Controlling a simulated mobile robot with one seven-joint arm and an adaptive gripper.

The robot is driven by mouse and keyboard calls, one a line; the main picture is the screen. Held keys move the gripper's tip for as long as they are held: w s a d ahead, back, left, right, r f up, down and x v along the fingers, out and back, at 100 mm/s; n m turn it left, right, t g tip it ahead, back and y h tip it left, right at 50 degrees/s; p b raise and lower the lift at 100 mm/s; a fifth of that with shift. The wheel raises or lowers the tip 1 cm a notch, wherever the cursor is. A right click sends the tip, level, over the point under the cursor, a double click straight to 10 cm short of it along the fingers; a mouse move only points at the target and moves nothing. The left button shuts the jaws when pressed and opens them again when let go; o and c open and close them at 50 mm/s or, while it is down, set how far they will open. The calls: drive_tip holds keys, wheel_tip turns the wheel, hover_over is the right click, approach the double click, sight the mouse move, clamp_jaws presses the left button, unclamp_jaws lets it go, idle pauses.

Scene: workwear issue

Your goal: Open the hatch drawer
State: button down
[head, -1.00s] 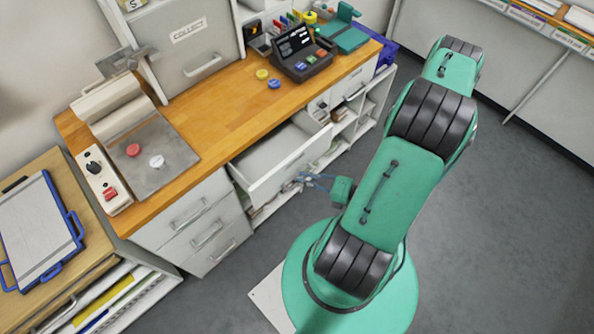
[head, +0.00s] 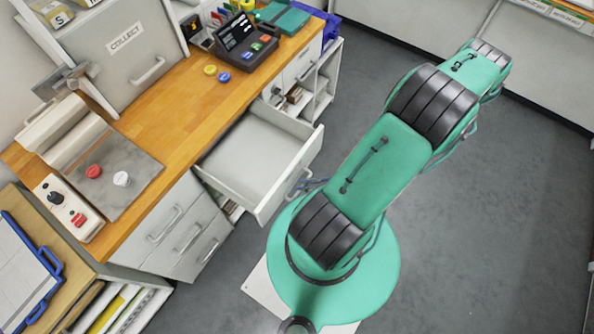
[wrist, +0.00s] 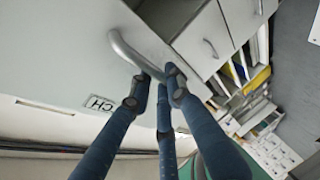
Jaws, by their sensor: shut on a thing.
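The hatch drawer (head: 251,163) stands well out from under the wooden counter in the head view, and its inside looks empty. Its white front panel (wrist: 60,60) fills the upper left of the wrist view, with a label partly showing the letters "CH". My gripper (wrist: 158,88) is shut on the drawer's curved metal handle (wrist: 128,48), with its blue fingers around the bar's end. In the head view my gripper (head: 312,184) shows small at the drawer front, partly hidden by my arm.
A closed three-drawer unit (head: 180,230) stands left of the open drawer. Open shelves (head: 318,90) are to the right. Grey floor (head: 480,220) is clear on the right.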

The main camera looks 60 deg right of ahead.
drive_tip(key=shift+s+d+f, duration=0.1)
drive_tip(key=shift+s, duration=0.85)
drive_tip(key=c, duration=1.6)
unclamp_jaws()
drive_tip(key=shift+s, duration=0.15)
drive_tip(key=shift+v, duration=5.9)
